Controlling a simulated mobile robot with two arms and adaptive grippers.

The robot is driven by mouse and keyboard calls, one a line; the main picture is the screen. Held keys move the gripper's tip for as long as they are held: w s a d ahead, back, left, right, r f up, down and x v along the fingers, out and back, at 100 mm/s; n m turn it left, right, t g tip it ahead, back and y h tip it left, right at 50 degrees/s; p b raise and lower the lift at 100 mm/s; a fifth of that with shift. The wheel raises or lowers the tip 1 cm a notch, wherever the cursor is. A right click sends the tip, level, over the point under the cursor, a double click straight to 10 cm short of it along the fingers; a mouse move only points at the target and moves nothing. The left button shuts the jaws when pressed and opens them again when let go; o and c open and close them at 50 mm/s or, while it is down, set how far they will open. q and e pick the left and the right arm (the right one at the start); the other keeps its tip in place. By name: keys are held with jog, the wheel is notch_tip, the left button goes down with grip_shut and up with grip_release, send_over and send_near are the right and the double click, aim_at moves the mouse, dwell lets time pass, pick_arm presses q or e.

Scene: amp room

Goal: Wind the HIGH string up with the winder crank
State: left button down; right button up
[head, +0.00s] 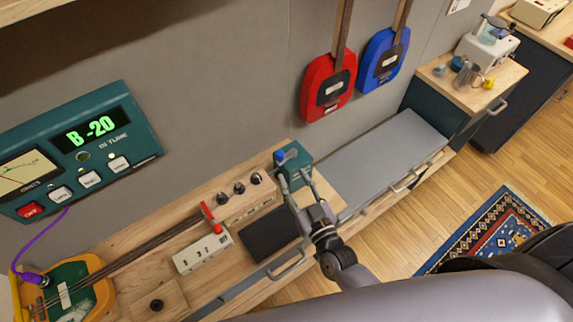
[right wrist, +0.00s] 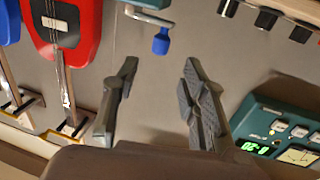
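A teal winder box (head: 296,158) stands on the bench by the wall, with a blue knob (head: 280,155) on its upper left side. The blue knob also shows in the right wrist view (right wrist: 160,43), beyond and above the fingertips. My right gripper (head: 294,178) is open and empty in front of the box, its fingers apart and clear of the knob. The stringed instrument (head: 75,290) lies along the bench, its neck running to a wooden peg block (head: 247,203) with dark pegs. I cannot tell which string is HIGH. The green tuner display (head: 92,131) reads "B -20". My left gripper is not in view.
A red lever (head: 208,212) and a pale switch box (head: 203,249) sit by the neck. A dark pad (head: 270,234) lies left of my right gripper. A grey-topped surface (head: 380,160) extends right. Red (head: 328,88) and blue (head: 384,60) instruments hang on the wall.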

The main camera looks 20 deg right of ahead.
jog(key=shift+s+d, duration=0.2)
jog(key=shift+s, duration=1.05)
